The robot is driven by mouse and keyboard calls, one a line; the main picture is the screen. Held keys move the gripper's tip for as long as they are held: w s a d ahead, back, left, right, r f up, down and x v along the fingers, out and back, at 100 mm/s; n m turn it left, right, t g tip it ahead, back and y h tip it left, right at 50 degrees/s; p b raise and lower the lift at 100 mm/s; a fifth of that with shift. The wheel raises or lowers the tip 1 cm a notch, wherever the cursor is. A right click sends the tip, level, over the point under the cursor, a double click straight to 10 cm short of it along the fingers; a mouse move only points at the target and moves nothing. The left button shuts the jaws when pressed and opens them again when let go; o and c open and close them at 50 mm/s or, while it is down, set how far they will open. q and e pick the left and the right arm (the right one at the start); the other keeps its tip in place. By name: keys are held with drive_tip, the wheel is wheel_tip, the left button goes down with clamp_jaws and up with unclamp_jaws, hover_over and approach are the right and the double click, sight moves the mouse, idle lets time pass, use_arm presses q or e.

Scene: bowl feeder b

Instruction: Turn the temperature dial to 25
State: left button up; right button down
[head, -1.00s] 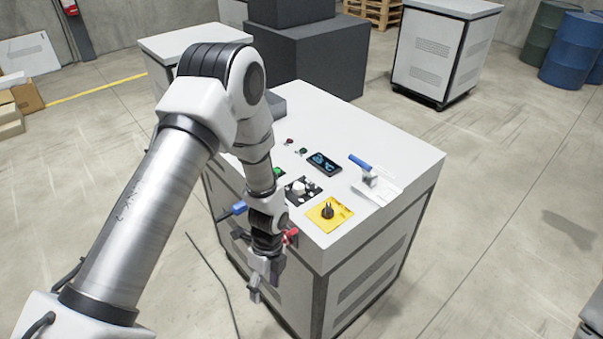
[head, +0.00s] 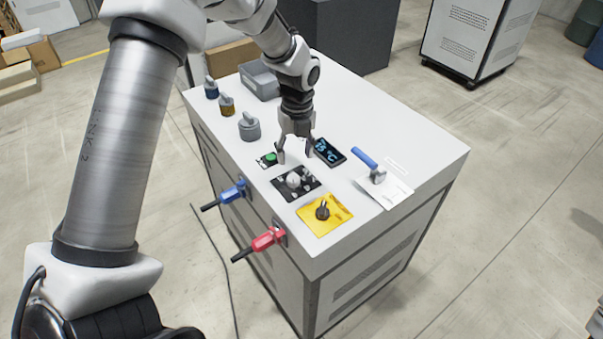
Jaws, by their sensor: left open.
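The temperature dial (head: 293,181) is a pale round knob on a black plate with light marks, on top of the white cabinet. A dark display (head: 329,152) behind it shows blue digits ending in 5 °C; a finger of my gripper is close to its left edge, and the first digit is hard to read. My left gripper (head: 295,157) points down, open and empty, above and just behind the dial, with its fingers apart and no visible contact. My right gripper is not in view.
A yellow plate with a black rotary switch (head: 323,211) lies in front of the dial. A green button (head: 270,158) is to the left, a blue-handled lever (head: 366,160) to the right. Grey, brown and blue knobs and a grey tray (head: 260,82) stand behind. Red (head: 264,240) and blue (head: 230,194) plugs stick out of the side.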

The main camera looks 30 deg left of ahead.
sight(294, 177)
use_arm(q)
drive_tip(key=shift+s+f, duration=0.2)
drive_tip(key=shift+s, duration=0.1)
wheel_tip(294, 177, down, 6)
drive_tip(key=shift+w+a+f+p, duration=0.1)
drive_tip(key=shift+p, duration=0.85)
drive_tip(key=shift+f, duration=0.45)
drive_tip(key=shift+s+r, duration=0.1)
drive_tip(key=shift+s, duration=0.15)
drive_tip(key=shift+c, duration=0.8)
clamp_jaws()
